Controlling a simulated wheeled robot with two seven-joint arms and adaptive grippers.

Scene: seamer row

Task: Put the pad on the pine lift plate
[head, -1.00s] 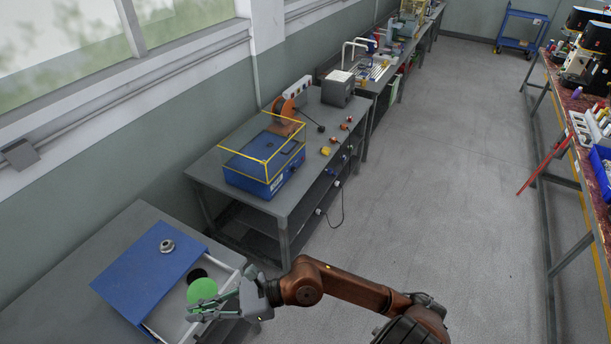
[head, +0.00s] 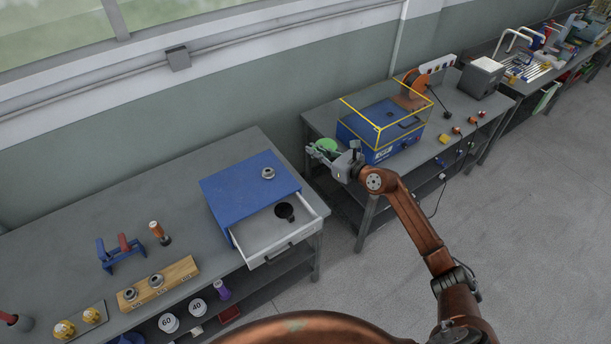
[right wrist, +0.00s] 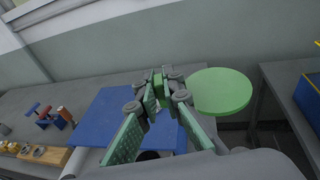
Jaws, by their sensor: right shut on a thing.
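My right gripper (head: 335,157) is shut on the pad, a thin green disc (head: 327,145), and holds it up in the air near the gap between the two benches. In the right wrist view the disc (right wrist: 220,91) sticks out to the right of the fingertips (right wrist: 160,82). I cannot tell for certain which thing is the pine lift plate. A pine-coloured wooden block (head: 180,275) with metal rings on it lies on the near bench. My left gripper is not in view.
A blue-topped unit (head: 235,190) with a metal ring (head: 268,173) on top has its drawer (head: 262,237) open, a dark round thing (head: 284,211) inside. A blue machine (head: 365,140) with a yellow-edged clear guard stands on the bench to the right.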

